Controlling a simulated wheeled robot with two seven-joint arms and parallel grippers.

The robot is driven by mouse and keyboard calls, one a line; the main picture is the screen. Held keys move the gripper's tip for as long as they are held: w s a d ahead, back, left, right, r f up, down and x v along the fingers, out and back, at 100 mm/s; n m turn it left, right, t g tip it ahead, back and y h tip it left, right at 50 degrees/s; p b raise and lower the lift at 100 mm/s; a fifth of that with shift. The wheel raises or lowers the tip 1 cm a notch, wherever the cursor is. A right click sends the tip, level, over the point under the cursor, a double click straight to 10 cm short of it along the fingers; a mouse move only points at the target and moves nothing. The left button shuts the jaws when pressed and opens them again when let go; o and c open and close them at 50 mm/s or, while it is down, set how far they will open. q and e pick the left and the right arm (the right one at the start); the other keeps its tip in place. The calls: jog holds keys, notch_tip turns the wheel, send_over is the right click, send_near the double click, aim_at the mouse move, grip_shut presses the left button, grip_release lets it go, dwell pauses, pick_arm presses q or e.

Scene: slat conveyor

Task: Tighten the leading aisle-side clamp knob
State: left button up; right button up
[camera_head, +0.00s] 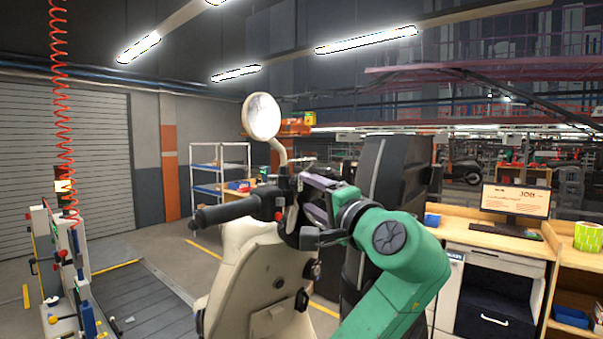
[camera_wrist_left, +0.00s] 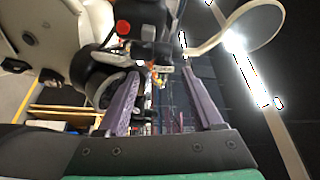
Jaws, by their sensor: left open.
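A cream scooter (camera_head: 255,270) with a black handlebar grip (camera_head: 225,213) and a round mirror (camera_head: 262,117) stands in front of me on the slat conveyor (camera_head: 150,300). My left gripper (camera_head: 315,200) is at the scooter's handlebar, its green arm reaching in from the lower right. In the left wrist view my left gripper (camera_wrist_left: 160,72) has its two purple fingers wide apart, with black handlebar parts and a red button (camera_wrist_left: 123,27) beyond them. I see nothing held between them. Dark round knobs (camera_head: 302,300) show on the scooter's side; I cannot tell which knob is the clamp knob.
A fixture stand (camera_head: 75,260) with yellow and blue parts is at the left, under a red coiled hose (camera_head: 60,110). A wooden workbench (camera_head: 490,238) with a monitor (camera_head: 515,200) is at the right. A blue-shelved rack (camera_head: 220,168) is behind.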

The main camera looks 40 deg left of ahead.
aim_at(299, 185)
pick_arm(q)
jog(key=w+a+p, duration=0.1)
jog(key=w+a+r+p, duration=0.1)
jog(key=shift+a+r, duration=0.15)
jog(key=shift+a, duration=0.55)
jog(key=shift+w+a+f, duration=0.1)
jog(key=shift+a+f, duration=0.15)
jog(key=shift+a, duration=0.1)
jog(key=shift+d, duration=0.1)
grip_shut()
jog(key=f+n+b, duration=0.1)
jog(key=b, duration=0.2)
jog(key=shift+y+b, duration=0.3)
jog(key=shift+b, duration=0.1)
jog(key=shift+r+n, duration=0.2)
jog(key=shift+n, duration=0.2)
jog(key=shift+r, duration=0.2)
pick_arm(e)
jog(key=shift+d+f, duration=0.45)
jog(key=shift+d, duration=0.25)
